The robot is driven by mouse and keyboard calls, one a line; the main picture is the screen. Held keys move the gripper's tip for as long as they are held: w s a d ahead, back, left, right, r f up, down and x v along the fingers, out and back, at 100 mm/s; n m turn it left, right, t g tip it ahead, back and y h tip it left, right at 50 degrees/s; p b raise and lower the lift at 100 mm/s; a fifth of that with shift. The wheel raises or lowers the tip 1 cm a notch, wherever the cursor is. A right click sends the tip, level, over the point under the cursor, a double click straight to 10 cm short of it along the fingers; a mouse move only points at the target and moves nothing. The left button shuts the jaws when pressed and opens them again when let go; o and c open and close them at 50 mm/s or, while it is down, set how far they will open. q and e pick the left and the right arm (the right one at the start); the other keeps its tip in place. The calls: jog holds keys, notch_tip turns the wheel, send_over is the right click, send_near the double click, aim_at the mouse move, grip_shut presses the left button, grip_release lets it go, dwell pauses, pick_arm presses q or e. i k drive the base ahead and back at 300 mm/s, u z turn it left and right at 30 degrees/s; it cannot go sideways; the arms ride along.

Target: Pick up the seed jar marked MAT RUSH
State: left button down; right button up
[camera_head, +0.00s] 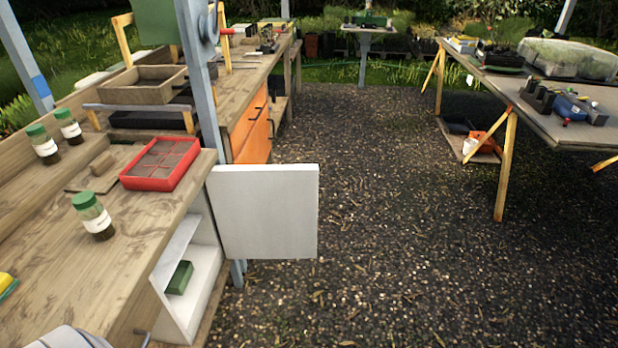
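Three seed jars with green lids and white labels stand on the wooden bench at the left. The nearest jar (93,216) is close to the bench's front part. A second jar (43,145) and a third jar (69,127) stand side by side farther back. The label print is too small to read, so I cannot tell which one is marked MAT RUSH. Neither gripper shows in the head view.
A red divided tray (162,162) lies on the wooden bench (75,262) behind the nearest jar. Below, an open white cabinet door (266,211) juts into the gravel aisle; a green box (179,278) sits inside. A table (545,118) stands right. The gravel between is clear.

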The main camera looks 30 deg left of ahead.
aim_at(95, 218)
jog(key=u, duration=0.2)
jog(key=i, duration=4.75)
jog(key=u, duration=4.55)
jog(key=i, duration=1)
jog(key=u, duration=0.05)
